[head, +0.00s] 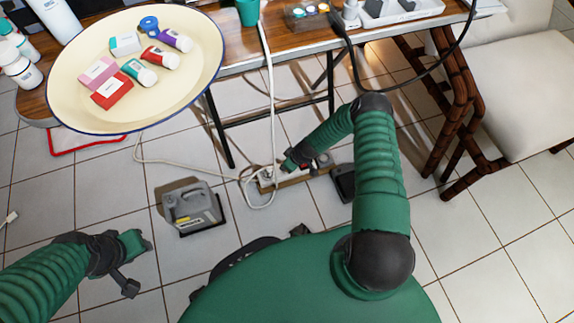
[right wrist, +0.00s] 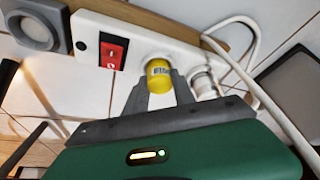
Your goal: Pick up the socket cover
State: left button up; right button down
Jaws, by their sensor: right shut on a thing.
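The white power strip (head: 293,176) lies on the tiled floor on a wooden board. In the right wrist view the strip (right wrist: 92,40) shows a red rocker switch (right wrist: 112,51). A small yellow round cap with printed letters, which I take as the socket cover (right wrist: 159,76), sits between the fingers of my right gripper (right wrist: 161,84). They are shut on it at the strip; I cannot tell whether it still touches the socket. In the head view my right gripper (head: 287,164) is small and partly hides the strip. My left gripper (head: 138,265) is open and empty, above the floor at lower left.
A white plug (right wrist: 204,84) with a cable stands right beside the cap. The table (head: 250,55) and tray (head: 70,62) stand above and behind.

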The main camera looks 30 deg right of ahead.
jog(key=shift+r, duration=0.1)
notch_tip(320, 180, up, 4)
jog(key=p, duration=0.3)
jog(key=shift+p, duration=0.3)
jog(key=s+a+p, duration=0.3)
jog(key=s+p, duration=0.3)
jog(key=s, duration=0.9)
jog(key=shift+s+a+r, duration=0.3)
jog(key=shift+a+r, duration=0.05)
jog(key=shift+r, duration=0.05)
